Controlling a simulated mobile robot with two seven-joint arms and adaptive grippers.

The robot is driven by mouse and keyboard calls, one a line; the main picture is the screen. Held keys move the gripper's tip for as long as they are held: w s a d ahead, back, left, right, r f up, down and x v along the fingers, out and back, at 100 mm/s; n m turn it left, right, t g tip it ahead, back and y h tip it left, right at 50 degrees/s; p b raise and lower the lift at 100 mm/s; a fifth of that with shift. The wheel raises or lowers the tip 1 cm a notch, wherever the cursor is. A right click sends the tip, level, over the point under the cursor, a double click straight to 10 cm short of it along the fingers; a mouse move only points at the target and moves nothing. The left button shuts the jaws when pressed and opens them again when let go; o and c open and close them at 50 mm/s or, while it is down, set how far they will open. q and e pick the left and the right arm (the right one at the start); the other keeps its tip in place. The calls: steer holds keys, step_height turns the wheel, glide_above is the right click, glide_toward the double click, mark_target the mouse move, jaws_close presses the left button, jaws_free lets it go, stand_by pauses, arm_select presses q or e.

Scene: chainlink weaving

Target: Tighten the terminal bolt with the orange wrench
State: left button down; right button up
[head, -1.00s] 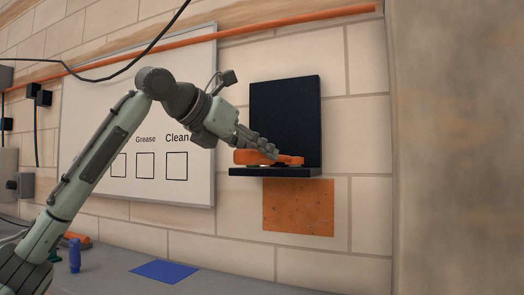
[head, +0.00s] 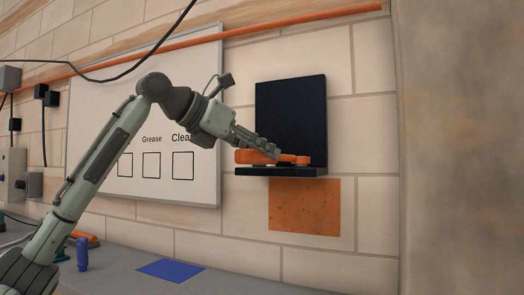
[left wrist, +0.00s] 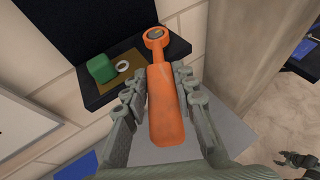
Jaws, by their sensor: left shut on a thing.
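The orange wrench (head: 290,159) lies roughly level just above the black shelf (head: 280,172) on the wall. My left gripper (head: 274,155) is shut on its handle. In the left wrist view the wrench handle (left wrist: 165,110) sits between the two fingers of my left gripper (left wrist: 158,98), and its ring end (left wrist: 156,37) points away over the shelf. Something small shows inside the ring; it looks like the bolt, but I cannot tell how far the ring sits over it. A dark gripper (left wrist: 297,162), apparently my right one, shows small at the lower right.
A green block (left wrist: 102,67) and a pale ring (left wrist: 123,66) are on the shelf beside the wrench. A black panel (head: 291,115) stands behind it. A whiteboard (head: 145,190) hangs to the left. A blue mat (head: 170,270) and a blue bottle (head: 82,255) are on the grey bench below.

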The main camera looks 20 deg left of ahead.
arm_select(q)
steer(key=shift+r, duration=0.1)
steer(key=shift+r, duration=3.35)
steer(key=d+n+t+y, duration=0.1)
steer(key=d+n+y, duration=0.1)
steer(key=s+d+n+y, duration=0.1)
steer(key=d+n+y, duration=0.1)
steer(key=n+y, duration=0.1)
steer(key=shift+s+d+t, duration=0.2)
steer(key=shift+d+t, duration=0.15)
steer(key=shift+t, duration=0.05)
